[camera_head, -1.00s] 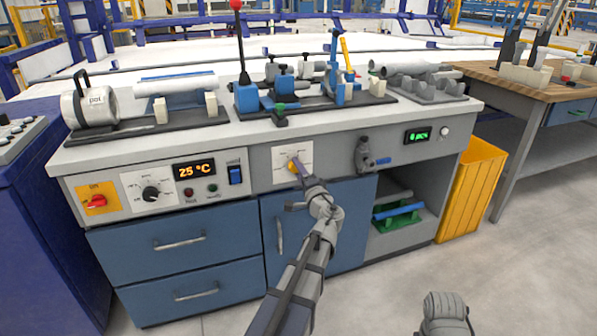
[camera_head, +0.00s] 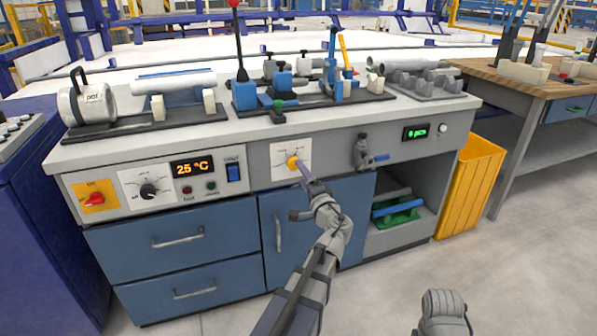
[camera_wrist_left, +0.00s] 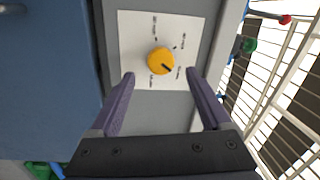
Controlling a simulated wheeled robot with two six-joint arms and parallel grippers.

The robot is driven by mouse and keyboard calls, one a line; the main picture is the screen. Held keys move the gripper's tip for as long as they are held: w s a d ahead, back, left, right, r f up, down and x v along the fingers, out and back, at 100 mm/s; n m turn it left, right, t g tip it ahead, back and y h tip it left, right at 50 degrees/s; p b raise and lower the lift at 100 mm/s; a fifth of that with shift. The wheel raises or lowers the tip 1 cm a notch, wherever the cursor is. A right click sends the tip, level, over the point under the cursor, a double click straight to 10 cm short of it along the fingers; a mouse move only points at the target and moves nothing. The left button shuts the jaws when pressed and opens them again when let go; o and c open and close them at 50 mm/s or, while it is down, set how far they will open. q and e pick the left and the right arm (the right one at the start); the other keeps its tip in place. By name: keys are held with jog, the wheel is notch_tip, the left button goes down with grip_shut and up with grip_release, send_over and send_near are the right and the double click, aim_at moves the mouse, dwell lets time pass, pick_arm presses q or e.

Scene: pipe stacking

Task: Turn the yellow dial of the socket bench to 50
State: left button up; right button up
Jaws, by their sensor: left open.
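The yellow dial (camera_head: 292,162) sits on a white scale plate (camera_head: 281,152) on the front panel of the socket bench. In the left wrist view the yellow dial (camera_wrist_left: 160,60) is round, and its dark pointer mark points to the lower right of that picture. The printed scale labels are too small to read. My left gripper (camera_head: 303,170) is in front of the dial, a little right and below it. In the left wrist view the left gripper (camera_wrist_left: 160,74) has its two purple fingers wide apart with nothing between them, and the dial shows beyond the tips.
A red knob (camera_head: 95,199), a black knob (camera_head: 149,190) and a 25 °C display (camera_head: 192,168) are left on the panel. Fixtures and pipes cover the bench top.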

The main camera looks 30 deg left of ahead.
pick_arm(q)
jog(key=shift+v, duration=1.45)
jog(key=s+d+f+n+g+h+p, duration=0.45)
jog(key=s+d+f+g+h, duration=0.35)
jog(key=d+f, duration=0.5)
jog(key=s+d+f+m+g+h+p, duration=0.3)
jog(key=s+d+g+h, duration=0.15)
jog(key=s+d, duration=1.1)
notch_tip(320, 180, up, 37)
jog(key=w+d+h+p, duration=0.1)
jog(key=d+p, duration=0.1)
jog(key=p, duration=3.5)
jog(key=shift+r, duration=0.25)
jog(key=shift+w+n, duration=0.1)
jog(key=shift+n, duration=0.15)
